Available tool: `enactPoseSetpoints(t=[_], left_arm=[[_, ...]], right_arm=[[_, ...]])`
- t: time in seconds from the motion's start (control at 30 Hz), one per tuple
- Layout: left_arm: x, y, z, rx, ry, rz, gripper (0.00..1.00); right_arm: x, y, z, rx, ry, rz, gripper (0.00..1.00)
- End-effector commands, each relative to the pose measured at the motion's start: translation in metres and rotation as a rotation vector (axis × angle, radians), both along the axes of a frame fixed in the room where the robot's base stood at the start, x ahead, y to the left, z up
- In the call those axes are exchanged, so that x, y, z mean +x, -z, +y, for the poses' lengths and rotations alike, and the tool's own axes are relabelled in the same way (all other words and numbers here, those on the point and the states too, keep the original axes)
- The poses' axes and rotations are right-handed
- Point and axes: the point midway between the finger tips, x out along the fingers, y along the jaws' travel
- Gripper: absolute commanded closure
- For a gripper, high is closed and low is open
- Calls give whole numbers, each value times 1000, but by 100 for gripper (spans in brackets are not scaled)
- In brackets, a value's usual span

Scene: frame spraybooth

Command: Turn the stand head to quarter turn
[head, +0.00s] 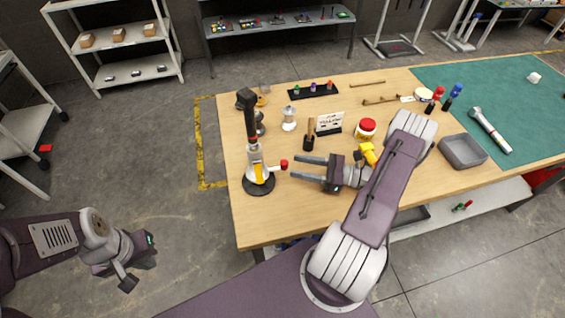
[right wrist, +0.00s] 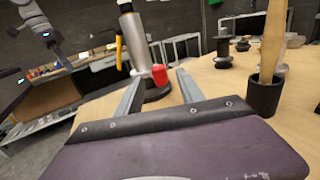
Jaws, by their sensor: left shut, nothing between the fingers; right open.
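The stand (head: 257,172) is upright near the table's left edge, with a round black base, pale column, yellow part and tall black upper part. A red knob (head: 284,164) sticks out from it to the right. My right gripper (head: 296,168) is open, its fingers pointing left at the knob. In the right wrist view, the red knob (right wrist: 159,76) appears between the fingertips, with the silver column (right wrist: 136,42) behind; contact cannot be told. My left gripper (head: 129,284) is shut and empty, over the floor, well left of the table.
A dark cup (head: 308,144) with a wooden handle, a sign (head: 329,123) and a red-lidded jar (head: 365,129) stand behind my right gripper. A grey tray (head: 463,151) is at right. The tabletop (head: 280,225) in front of my right gripper is clear.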

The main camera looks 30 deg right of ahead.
Motion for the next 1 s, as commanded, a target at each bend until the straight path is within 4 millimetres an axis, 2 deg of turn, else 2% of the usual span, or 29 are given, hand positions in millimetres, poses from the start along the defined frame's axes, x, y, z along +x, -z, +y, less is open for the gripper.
enactPoseSetpoints(t=[0.1, 0.23, 0.57, 0.67, 0.73, 0.77, 1.0], left_arm=[[0, -9, 0, 0, 0, 0, 100], [0, -12, 0, 0, 0, 0, 100], [0, -12, 0, 0, 0, 0, 100], [0, -12, 0, 0, 0, 0, 100], [0, -12, 0, 0, 0, 0, 100], [0, -12, 0, 0, 0, 0, 100], [0, -12, 0, 0, 0, 0, 100]], right_arm=[[15, -3, 20, 1, -6, 2, 55], [27, -2, 34, 0, -5, 1, 55], [33, 0, 40, -2, -2, 1, 55], [33, 0, 40, -2, -2, 1, 77], [33, 0, 40, -2, -1, 1, 97], [33, 0, 40, -2, -1, 1, 100], [33, 1, 40, -4, -1, 2, 100]])
